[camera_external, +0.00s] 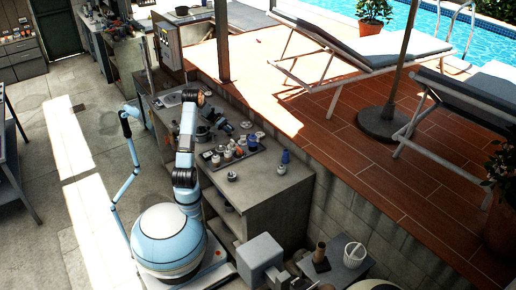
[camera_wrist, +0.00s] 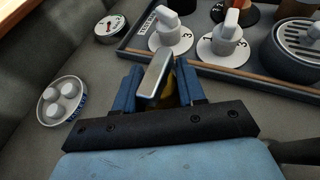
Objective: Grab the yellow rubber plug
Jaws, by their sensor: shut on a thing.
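My gripper (camera_wrist: 163,92) shows at the lower middle of the wrist view, its two blue fingers on either side of a yellow piece. This yellow piece, which looks like the yellow rubber plug (camera_wrist: 171,91), is mostly hidden by the fingers and by a grey, flat-topped metal part (camera_wrist: 157,72) in front of it. I cannot tell whether the metal part belongs to the plug. The gripper is shut on the plug, close above the grey worktop. In the outside view my arm reaches over the bench, and I cannot make out the plug there.
A tray (camera_wrist: 230,67) with white numbered knobs (camera_wrist: 226,43) and a grilled black part (camera_wrist: 299,48) lies just beyond the gripper. A round gauge (camera_wrist: 110,27) and a dish with three white discs (camera_wrist: 63,101) lie left.

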